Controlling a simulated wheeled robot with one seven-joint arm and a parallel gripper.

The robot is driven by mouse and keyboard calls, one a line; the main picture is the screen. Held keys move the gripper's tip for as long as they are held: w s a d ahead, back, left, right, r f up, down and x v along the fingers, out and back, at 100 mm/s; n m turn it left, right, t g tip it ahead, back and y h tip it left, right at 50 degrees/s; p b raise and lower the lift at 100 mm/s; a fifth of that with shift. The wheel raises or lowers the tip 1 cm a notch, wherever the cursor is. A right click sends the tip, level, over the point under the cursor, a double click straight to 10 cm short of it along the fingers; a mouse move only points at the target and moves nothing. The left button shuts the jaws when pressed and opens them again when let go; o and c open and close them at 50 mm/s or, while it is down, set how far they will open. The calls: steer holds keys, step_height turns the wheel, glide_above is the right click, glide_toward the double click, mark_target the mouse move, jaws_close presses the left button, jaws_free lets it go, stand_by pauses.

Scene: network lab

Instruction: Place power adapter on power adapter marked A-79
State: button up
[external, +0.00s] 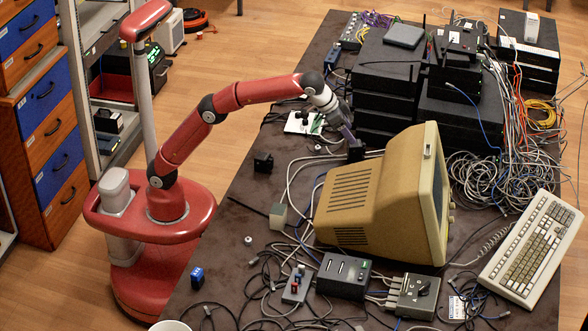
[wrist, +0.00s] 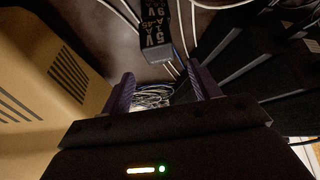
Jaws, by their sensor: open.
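In the external view, my gripper (external: 349,138) is just above a small black block (external: 356,153), likely this adapter, behind the beige monitor. Another black block, adapter-like (external: 263,163), sits on the table to the left; no marking on it is readable.
The beige monitor (external: 365,190) stands close beside my gripper, and stacked black network boxes (external: 385,95) stand behind it. Cables (external: 480,185) lie loose around them. A white plate with a black part (external: 303,123) lies left of the gripper. The table's left strip (external: 235,200) is mostly clear.

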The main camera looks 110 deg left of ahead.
steer(key=s+d+m+h, duration=0.1)
steer(key=s+d+m, duration=0.15)
steer(key=s, duration=1.85)
steer(key=s+d+f+m+h, duration=0.1)
steer(key=s+d+f+m, duration=0.1)
steer(key=s+f, duration=1.6)
steer(key=s, duration=0.3)
steer(key=shift+s+g, duration=0.15)
steer(key=shift+g, duration=0.15)
